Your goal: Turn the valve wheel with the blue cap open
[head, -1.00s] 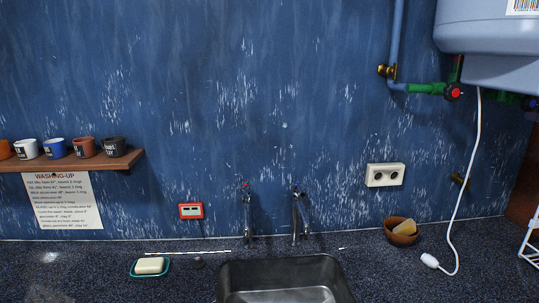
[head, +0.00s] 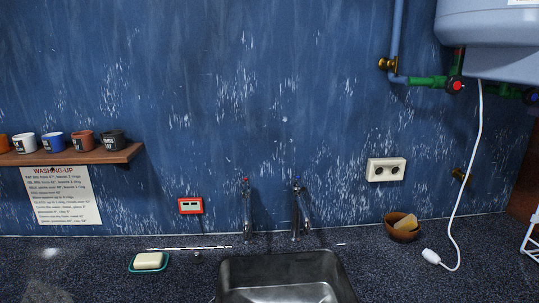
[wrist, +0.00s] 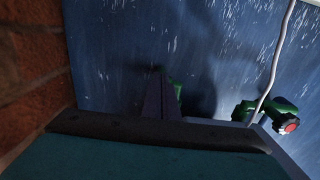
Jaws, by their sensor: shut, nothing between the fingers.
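The valve with the blue cap (head: 531,97) is at the far right edge of the head view, on a green pipe fitting below the water heater. The red-capped valve (head: 456,86) sits to its left on the same green pipework, and it also shows at the right of the wrist view (wrist: 287,124). My gripper (wrist: 160,82) shows only in the wrist view, its dark fingers together and empty. A green fitting (wrist: 177,90) is partly hidden just behind the fingers. No blue cap can be made out there, and I cannot tell whether the fingers touch it.
The water heater (head: 490,45) hangs above the valves. A white cord (head: 479,150) hangs down between the two valves to the counter and crosses the wrist view near the red-capped valve. A brick wall (wrist: 30,65) stands close at the left of the wrist view.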

